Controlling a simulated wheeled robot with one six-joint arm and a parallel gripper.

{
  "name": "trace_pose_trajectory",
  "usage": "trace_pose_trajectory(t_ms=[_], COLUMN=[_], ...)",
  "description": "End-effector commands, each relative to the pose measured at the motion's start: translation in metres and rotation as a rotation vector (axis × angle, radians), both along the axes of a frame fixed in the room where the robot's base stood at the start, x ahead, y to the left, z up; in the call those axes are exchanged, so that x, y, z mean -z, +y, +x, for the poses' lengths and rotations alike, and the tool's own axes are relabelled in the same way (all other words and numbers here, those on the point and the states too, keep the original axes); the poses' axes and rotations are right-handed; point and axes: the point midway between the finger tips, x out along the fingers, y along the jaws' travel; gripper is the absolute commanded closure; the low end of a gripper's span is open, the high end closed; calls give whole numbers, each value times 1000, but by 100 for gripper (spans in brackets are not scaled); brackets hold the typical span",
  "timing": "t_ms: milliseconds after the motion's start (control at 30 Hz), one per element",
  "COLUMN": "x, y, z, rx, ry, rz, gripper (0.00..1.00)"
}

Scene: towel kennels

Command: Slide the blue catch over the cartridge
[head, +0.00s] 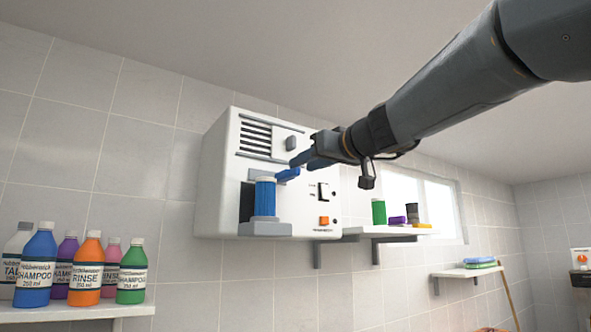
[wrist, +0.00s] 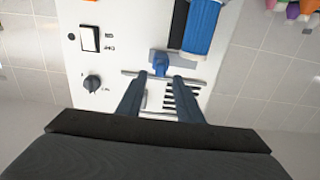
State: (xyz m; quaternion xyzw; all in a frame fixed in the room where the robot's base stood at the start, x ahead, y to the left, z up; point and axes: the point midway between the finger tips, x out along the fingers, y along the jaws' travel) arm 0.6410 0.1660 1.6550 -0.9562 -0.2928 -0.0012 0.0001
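The white dispenser (head: 222,170) hangs on the tiled wall. The blue cartridge (head: 264,198), with a white top, stands upright in its dark recess; it also shows in the wrist view (wrist: 203,30). The blue catch (head: 288,174) sits to the upper right of the cartridge, beside it rather than across it. In the wrist view the catch (wrist: 160,64) lies just beyond my fingertips, left of the cartridge. My gripper (head: 302,163) is at the catch; its fingers (wrist: 160,80) are apart with a gap between them. Whether they touch the catch cannot be told.
A right shelf (head: 385,232) holds a green cartridge (head: 379,212) and other small ones. Several bottles stand on a lower left shelf (head: 75,313).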

Motion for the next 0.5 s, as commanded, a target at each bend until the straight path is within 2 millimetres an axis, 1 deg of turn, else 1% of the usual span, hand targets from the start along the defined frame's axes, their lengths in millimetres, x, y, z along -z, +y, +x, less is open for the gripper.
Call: trace_pose_trajectory(t_ms=[33, 100, 233, 367, 500], x=[-2, -2, -1, 0, 0], y=[6, 12, 22, 27, 29], z=[7, 17, 31, 40, 43], rx=[-4, -2, -2, -1, 0], ry=[4, 4, 4, 3, 2], rz=[0, 0, 0, -1, 0], gripper=[67, 67, 67, 67, 67])
